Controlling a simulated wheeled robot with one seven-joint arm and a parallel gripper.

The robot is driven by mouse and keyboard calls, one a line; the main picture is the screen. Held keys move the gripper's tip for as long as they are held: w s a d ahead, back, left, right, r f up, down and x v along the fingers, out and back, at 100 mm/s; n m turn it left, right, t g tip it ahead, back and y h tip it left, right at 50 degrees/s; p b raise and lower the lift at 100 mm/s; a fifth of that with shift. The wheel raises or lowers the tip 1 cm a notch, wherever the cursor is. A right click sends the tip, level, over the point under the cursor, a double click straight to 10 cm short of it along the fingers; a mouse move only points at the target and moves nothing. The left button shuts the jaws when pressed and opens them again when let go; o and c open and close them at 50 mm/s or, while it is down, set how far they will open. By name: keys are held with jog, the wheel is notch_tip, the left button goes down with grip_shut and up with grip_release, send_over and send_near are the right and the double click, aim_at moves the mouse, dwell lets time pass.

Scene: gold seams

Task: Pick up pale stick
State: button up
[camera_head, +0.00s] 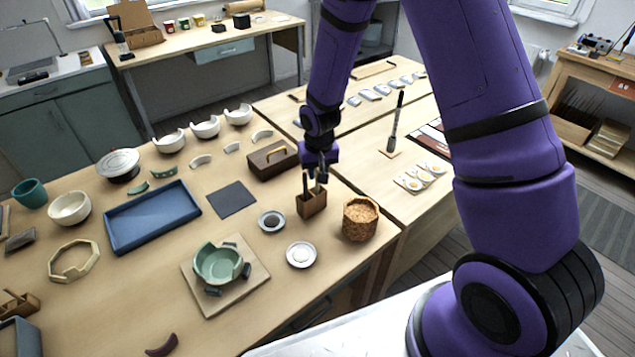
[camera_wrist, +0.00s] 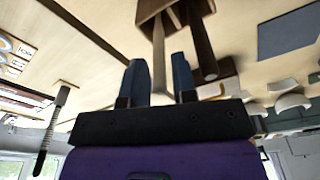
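The pale stick (camera_wrist: 158,45) stands in a brown wooden holder (camera_head: 311,205); the holder also shows at the top of the wrist view (camera_wrist: 149,9). A dark brown stick (camera_wrist: 203,45) stands beside it in the same holder. My gripper (camera_head: 317,174) is just above the holder, pointing down. In the wrist view my gripper (camera_wrist: 160,65) has its two blue fingers apart, one on each side of the pale stick, with a gap visible at least on the dark stick's side. In the head view my gripper mostly hides the pale stick.
A cork pot (camera_head: 359,219) stands close right of the holder. A green bowl (camera_head: 217,264) sits on a board further left.

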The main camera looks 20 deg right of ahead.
jog(key=shift+f, duration=0.55)
grip_shut()
jog(key=shift+w+r, duration=0.1)
